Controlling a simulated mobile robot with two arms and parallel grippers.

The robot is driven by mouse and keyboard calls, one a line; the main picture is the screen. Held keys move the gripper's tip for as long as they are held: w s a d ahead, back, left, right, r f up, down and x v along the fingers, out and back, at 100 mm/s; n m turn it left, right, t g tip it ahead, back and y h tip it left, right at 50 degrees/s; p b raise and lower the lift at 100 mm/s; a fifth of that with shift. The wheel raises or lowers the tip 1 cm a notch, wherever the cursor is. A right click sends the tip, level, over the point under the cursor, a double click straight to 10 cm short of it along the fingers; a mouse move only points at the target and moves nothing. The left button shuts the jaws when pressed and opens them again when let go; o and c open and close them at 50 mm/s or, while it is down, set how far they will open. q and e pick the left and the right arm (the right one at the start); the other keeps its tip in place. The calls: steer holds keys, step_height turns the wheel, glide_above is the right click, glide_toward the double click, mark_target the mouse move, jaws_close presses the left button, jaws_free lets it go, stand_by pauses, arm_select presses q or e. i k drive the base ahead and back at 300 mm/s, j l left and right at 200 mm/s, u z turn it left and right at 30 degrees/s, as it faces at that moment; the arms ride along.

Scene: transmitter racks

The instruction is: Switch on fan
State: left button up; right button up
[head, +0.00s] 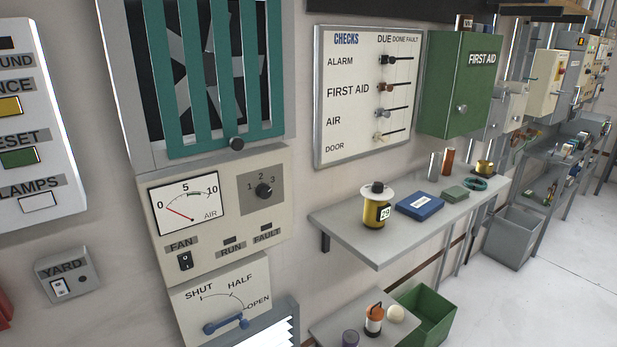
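The fan panel (225,215) is a cream box on the wall, below a fan behind a teal grille (205,80). A black rotary knob (263,190) marked 1, 2, 3 is at the upper right. The RUN lamp (229,240) and FAULT lamp (264,231) look dark. Neither of my grippers is in view.
Below the panel is a SHUT/HALF/OPEN plate with a blue lever (226,324). A YARD switch box (67,274) is at the left. A grey shelf (375,246) with small items juts out at the right. A green bin (425,312) stands below it.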

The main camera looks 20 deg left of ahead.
mark_target(185, 260)
steer(key=k+u, duration=0.15)
steer(key=u, duration=1.05)
